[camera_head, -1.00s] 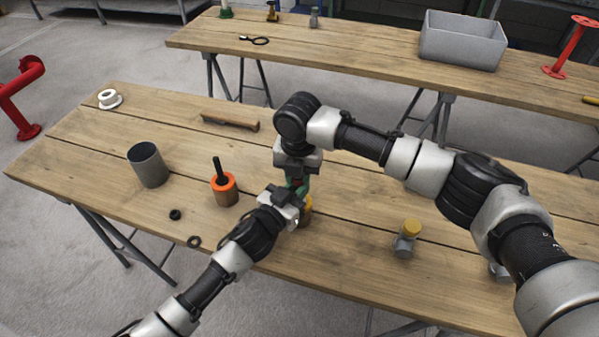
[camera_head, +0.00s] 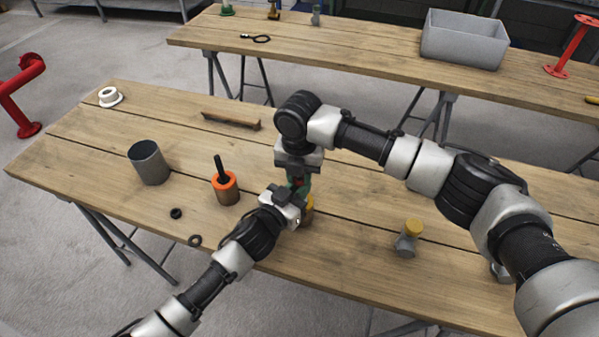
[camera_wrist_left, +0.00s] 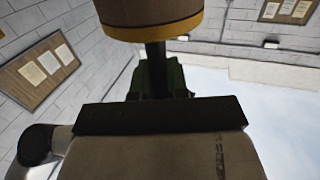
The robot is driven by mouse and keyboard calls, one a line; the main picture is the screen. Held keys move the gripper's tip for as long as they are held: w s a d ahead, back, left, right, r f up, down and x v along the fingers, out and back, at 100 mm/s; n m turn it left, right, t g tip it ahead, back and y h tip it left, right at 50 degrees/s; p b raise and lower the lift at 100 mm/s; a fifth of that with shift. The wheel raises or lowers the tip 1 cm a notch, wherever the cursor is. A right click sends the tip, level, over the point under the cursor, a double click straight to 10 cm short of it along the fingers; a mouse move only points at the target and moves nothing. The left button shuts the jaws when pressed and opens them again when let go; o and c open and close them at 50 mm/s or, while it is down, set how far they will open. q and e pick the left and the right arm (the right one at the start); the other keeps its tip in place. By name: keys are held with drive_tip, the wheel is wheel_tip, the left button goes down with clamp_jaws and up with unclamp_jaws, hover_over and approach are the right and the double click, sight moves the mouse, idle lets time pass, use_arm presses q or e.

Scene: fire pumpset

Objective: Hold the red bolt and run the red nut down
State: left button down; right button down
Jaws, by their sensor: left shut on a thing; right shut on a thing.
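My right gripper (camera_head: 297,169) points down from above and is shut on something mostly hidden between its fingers. The left wrist view shows a wooden cylinder (camera_wrist_left: 150,14) with a yellow rim, a dark stem and a green block (camera_wrist_left: 165,78), but no red part.
A yellow-capped grey fitting (camera_head: 408,238) stands right. A grey bin (camera_head: 463,42) is on the back table.

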use_arm(q)
drive_tip(key=shift+w+d+r, duration=0.2)
drive_tip(key=shift+w+r, duration=0.1)
drive_tip(key=shift+r, duration=0.4)
use_arm(e)
drive_tip(key=shift+s+d+f, duration=0.1)
drive_tip(key=shift+d+f, duration=0.25)
drive_tip(key=shift+f, duration=0.05)
use_arm(q)
drive_tip(key=shift+a, duration=0.1)
use_arm(e)
drive_tip(key=c, duration=1.9)
unclamp_jaws()
drive_tip(key=shift+s, duration=0.1)
use_arm(q)
drive_tip(key=shift+s, duration=0.1)
use_arm(e)
drive_tip(key=shift+f, duration=0.35)
clamp_jaws()
drive_tip(key=o, duration=0.7)
unclamp_jaws()
drive_tip(key=shift+d, duration=0.1)
drive_tip(key=r, duration=0.3)
drive_tip(key=shift+a+r, duration=0.2)
use_arm(q)
drive_tip(key=shift+f, duration=0.2)
use_arm(e)
drive_tip(key=shift+r, duration=0.5)
